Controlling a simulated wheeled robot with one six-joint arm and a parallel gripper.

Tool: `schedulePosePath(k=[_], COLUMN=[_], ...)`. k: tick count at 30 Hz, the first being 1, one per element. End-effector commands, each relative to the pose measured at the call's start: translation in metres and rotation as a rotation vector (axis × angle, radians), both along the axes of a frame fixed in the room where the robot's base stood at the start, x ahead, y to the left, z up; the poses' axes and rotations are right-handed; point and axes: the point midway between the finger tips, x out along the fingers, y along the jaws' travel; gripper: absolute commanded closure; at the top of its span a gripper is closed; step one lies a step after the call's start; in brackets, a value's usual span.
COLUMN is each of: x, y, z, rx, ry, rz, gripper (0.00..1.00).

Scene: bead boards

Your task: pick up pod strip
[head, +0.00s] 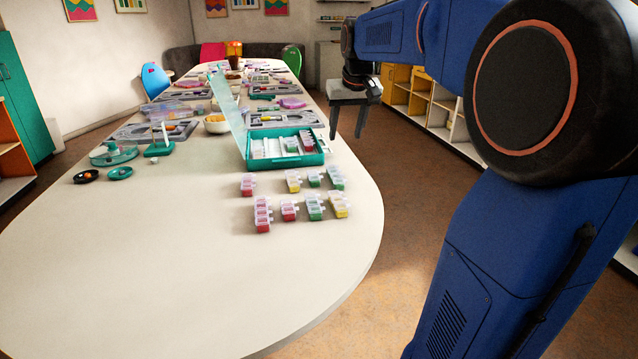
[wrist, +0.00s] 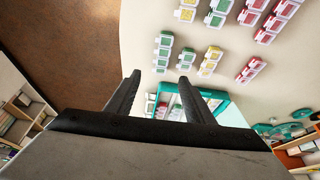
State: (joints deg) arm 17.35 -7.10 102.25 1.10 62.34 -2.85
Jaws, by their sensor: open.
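Several pod strips lie in two rows on the table, with clear lids and coloured bases. The row nearer the case has a red strip (head: 247,185), a yellow strip (head: 293,181) and two green strips (head: 335,178). The other row has a long red strip (head: 262,215), a shorter red one (head: 289,210), a green one (head: 315,208) and a yellow one (head: 340,205). My gripper (head: 347,118) is open and empty, above and off the table's right edge. In the wrist view, a green strip (wrist: 163,50) lies beyond the fingertips (wrist: 160,80).
An open teal case (head: 240,161) with its clear lid raised stands behind the strips, holding more strips. Green discs (head: 114,153), bowls and grey trays (head: 155,131) stand farther left and back. The table's front (head: 180,270) is clear.

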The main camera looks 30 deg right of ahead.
Motion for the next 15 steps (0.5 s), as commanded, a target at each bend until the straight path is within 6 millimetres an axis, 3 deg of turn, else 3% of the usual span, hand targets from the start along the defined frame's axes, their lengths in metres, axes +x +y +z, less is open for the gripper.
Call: schedulePosePath(k=[5,15], x=[0.011,0.030], y=[-0.009,-0.013], z=[-0.003,-0.054], rx=[0.001,0.001], ry=[0.002,0.004], rz=[-0.009,-0.008], gripper=[0.52,0.52])
